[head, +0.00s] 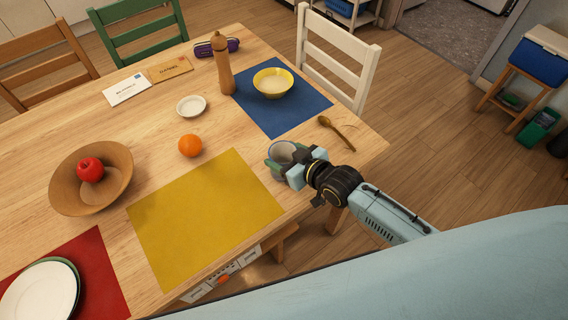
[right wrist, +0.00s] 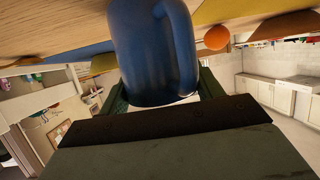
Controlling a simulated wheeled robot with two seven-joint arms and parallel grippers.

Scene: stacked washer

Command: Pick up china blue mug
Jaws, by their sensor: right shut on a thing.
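The china blue mug (head: 284,150) is at the table's right front edge in the head view, its pale inside showing. In the right wrist view the mug (right wrist: 150,50) is large and dark blue, with its handle on the right side of the picture. My right gripper (head: 284,164) is shut on the mug, with a finger on either side of its body. The fingers also show beside the mug in the right wrist view (right wrist: 162,96). The mug's base is hidden, so I cannot tell whether it touches the table. My left gripper is not in view.
A wooden spoon (head: 336,133) lies right of the mug. A yellow mat (head: 205,215) lies to its left, an orange (head: 190,145) beyond that mat. A yellow bowl (head: 273,83) stands on the blue mat (head: 310,105), near a pepper mill (head: 223,65). A white chair (head: 338,55) stands behind.

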